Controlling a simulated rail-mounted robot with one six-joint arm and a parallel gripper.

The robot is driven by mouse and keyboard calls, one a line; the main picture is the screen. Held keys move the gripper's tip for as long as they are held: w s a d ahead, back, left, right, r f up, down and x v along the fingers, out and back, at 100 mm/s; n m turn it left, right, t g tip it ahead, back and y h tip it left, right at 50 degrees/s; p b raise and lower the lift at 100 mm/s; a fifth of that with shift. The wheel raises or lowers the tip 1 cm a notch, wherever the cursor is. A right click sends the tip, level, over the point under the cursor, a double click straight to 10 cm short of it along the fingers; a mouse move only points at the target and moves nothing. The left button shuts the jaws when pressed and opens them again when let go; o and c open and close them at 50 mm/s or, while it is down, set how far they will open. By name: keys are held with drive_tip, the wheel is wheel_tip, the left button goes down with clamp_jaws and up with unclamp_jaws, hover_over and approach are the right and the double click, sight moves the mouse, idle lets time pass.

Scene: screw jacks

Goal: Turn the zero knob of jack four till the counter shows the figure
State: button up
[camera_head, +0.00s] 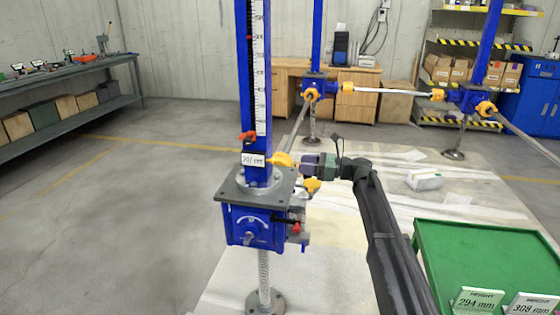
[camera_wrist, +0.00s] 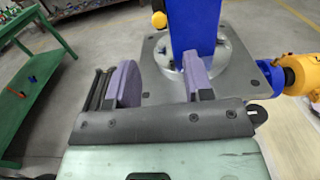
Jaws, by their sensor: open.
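The nearest screw jack has a blue column (camera_head: 243,75) with a white scale, a grey square top plate (camera_head: 232,190) and a blue gear housing (camera_head: 238,228). The housing front carries an arc-shaped dial with a small grey knob (camera_head: 250,238). A red-tipped part (camera_head: 296,228) is on its right side. I cannot tell which part is the zero knob or the counter, nor the jack's number. My gripper (camera_head: 307,163) is at the column's right, above the plate. In the wrist view my gripper (camera_wrist: 160,84) is open, its purple pads apart and nothing visibly held, with the plate (camera_wrist: 160,52) beyond.
A green table (camera_head: 440,235) at the lower right bears cards reading 294 mm (camera_head: 478,301) and 308 mm (camera_head: 530,305). Yellow couplings (camera_head: 283,159) and shafts link other blue jacks (camera_head: 318,80) behind. A workbench (camera_head: 70,70) stands far left. The left floor is clear.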

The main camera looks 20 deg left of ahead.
sight(270, 160)
drive_tip(key=s+a, duration=0.1)
drive_tip(key=a, duration=0.9)
drive_tip(key=shift+s+a, duration=0.25)
drive_tip(key=shift+a, duration=0.1)
clamp_jaws()
